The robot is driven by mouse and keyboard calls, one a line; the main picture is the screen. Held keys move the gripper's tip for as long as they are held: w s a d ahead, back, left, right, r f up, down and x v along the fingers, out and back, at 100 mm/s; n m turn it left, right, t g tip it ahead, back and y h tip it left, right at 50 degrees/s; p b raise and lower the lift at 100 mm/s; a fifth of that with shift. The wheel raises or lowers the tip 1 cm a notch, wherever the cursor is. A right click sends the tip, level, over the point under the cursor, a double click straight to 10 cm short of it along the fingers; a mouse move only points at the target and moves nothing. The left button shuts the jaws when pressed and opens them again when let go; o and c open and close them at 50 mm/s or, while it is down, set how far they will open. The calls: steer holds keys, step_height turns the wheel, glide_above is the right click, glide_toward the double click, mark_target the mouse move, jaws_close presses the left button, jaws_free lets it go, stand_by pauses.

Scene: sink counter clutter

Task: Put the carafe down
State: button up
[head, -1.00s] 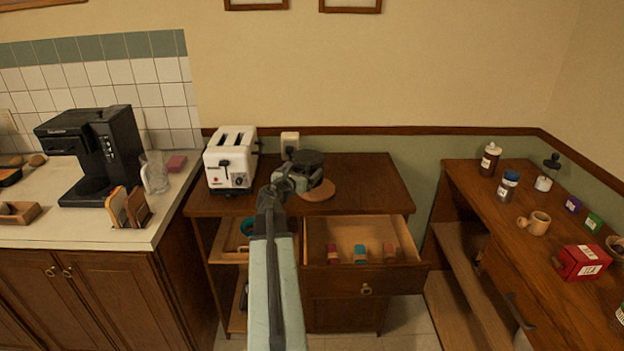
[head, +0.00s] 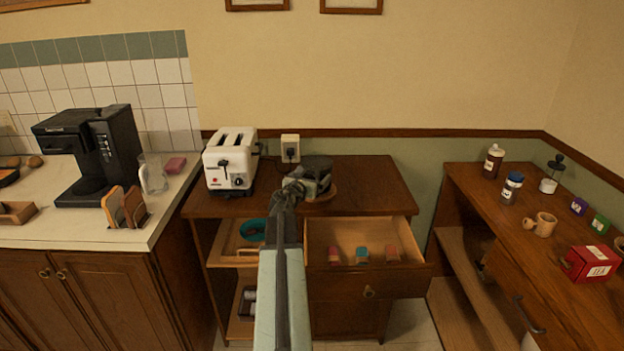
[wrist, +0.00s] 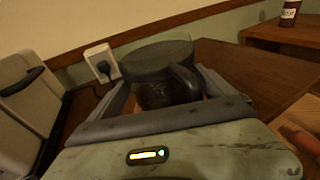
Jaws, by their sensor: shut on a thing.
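The carafe (head: 318,163) has a dark round lid and a dark body. It is upright over a round wooden trivet (head: 329,194) on the middle cabinet's top. The wrist view shows its lid and black handle (wrist: 186,82) close up. My gripper (head: 308,186) is shut on the carafe, with a finger on each side of the handle area in the wrist view (wrist: 165,95). The gripper and carafe hide most of the trivet. I cannot tell whether the carafe's base touches it.
A white toaster (head: 231,160) stands left of the carafe, with a wall outlet (head: 290,148) behind. The cabinet top (head: 375,185) is clear to the right. An open drawer (head: 340,237) juts out below. A coffee maker (head: 110,150) stands on the left counter.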

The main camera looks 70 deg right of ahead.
steer(key=o, duration=1.6)
steer(key=shift+c, duration=0.2)
